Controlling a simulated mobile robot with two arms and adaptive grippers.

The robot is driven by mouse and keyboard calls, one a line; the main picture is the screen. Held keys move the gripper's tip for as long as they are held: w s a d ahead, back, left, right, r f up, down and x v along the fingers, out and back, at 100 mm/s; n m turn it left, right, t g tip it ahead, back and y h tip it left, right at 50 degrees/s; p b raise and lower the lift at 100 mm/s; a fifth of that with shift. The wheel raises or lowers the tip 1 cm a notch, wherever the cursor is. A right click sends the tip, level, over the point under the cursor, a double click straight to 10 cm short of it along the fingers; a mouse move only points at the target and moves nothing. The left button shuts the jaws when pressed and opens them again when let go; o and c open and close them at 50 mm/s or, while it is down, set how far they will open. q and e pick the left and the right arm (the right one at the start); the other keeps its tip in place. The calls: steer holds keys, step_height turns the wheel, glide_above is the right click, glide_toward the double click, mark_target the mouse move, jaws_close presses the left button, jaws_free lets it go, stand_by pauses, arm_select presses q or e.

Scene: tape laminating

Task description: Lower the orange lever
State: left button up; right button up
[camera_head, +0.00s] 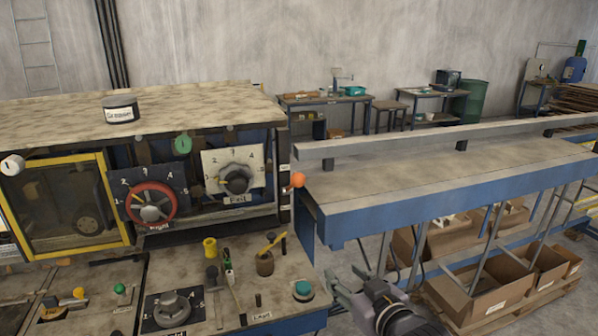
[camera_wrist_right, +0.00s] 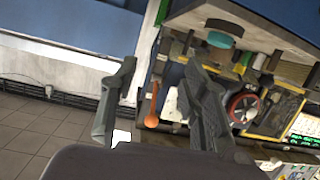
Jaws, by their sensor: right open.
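The orange lever shows its round orange knob (camera_head: 297,180) at the right edge of the machine front, beside the blue-framed table. In the right wrist view the orange lever (camera_wrist_right: 153,104) appears between my two fingers, with its rod and ball end visible. My right gripper (camera_head: 342,284) is at the bottom of the head view, below and to the right of the knob and apart from it. It is open and empty; its two spread fingers also show in the wrist view (camera_wrist_right: 160,75). My left gripper is not in view.
The blue-framed table (camera_head: 440,170) extends right of the lever. The machine panel has a red dial (camera_head: 150,205), a black dial (camera_head: 236,180) and a teal button (camera_head: 303,289). Cardboard boxes (camera_head: 480,300) lie on a pallet under the table.

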mark_target(301, 186)
steer(key=a+r+n+t+y, duration=0.2)
steer(key=a+r+t, duration=0.1)
steer(key=r, duration=1)
steer(key=p+x, duration=0.6)
steer(key=x, duration=1)
steer(key=shift+w+a, duration=0.1)
steer(key=shift+w, duration=0.1)
steer(key=shift+w+a+f+p, duration=0.15)
steer(key=shift+w+a+p, duration=0.15)
steer(key=shift+w, duration=0.3)
steer(key=shift+c, duration=0.4)
jaws_close()
